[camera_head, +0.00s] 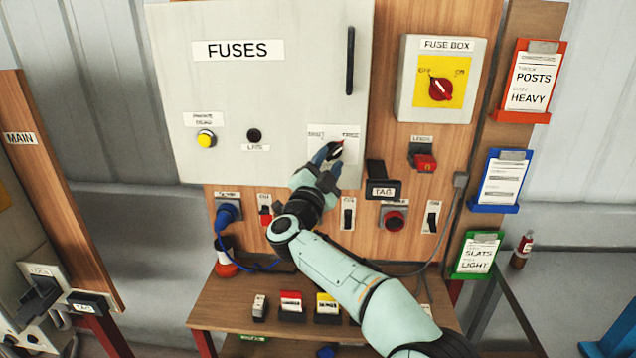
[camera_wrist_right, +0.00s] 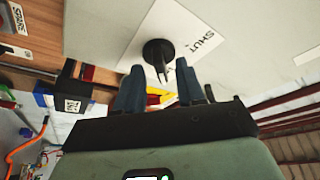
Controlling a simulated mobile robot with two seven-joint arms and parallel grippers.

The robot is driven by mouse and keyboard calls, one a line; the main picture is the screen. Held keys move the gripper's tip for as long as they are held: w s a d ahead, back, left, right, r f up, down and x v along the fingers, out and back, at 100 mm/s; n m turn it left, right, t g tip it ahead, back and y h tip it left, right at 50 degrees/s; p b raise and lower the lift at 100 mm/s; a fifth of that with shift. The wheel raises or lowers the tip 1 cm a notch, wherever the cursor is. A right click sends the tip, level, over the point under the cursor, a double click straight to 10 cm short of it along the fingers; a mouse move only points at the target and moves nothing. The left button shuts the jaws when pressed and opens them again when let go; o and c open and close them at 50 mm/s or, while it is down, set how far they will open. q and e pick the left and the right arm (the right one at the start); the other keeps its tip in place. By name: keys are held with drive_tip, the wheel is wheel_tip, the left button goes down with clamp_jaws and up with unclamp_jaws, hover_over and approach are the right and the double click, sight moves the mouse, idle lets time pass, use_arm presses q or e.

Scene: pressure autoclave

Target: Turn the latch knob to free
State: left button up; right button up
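The latch knob (camera_head: 337,148) is on a white label plate low on the right of the grey FUSES door (camera_head: 290,90). The plate reads SHUT on the left and FREE on the right. In the right wrist view the knob (camera_wrist_right: 158,48) is round and black with a narrow grip. My right gripper (camera_head: 327,158) is at the knob and partly covers it. In the right wrist view its blue fingers (camera_wrist_right: 160,68) are apart, one on each side of the knob's line, with no clear contact. My left gripper is not in view.
A black door handle (camera_head: 350,60) is above the knob. The fuse box (camera_head: 404,102) is to the right. A black TAG block (camera_head: 378,172) and several switches sit close below the knob. A wooden shelf (camera_head: 215,300) with small labelled blocks is lower down.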

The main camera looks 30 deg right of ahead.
use_arm(q)
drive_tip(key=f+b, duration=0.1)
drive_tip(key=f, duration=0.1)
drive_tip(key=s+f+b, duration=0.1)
drive_tip(key=b, duration=0.1)
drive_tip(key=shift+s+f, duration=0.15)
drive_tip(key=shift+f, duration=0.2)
use_arm(e)
drive_tip(key=v, duration=1.2)
drive_tip(key=shift+s, duration=0.2)
drive_tip(key=shift+a+f, duration=0.1)
drive_tip(key=shift+a, duration=0.05)
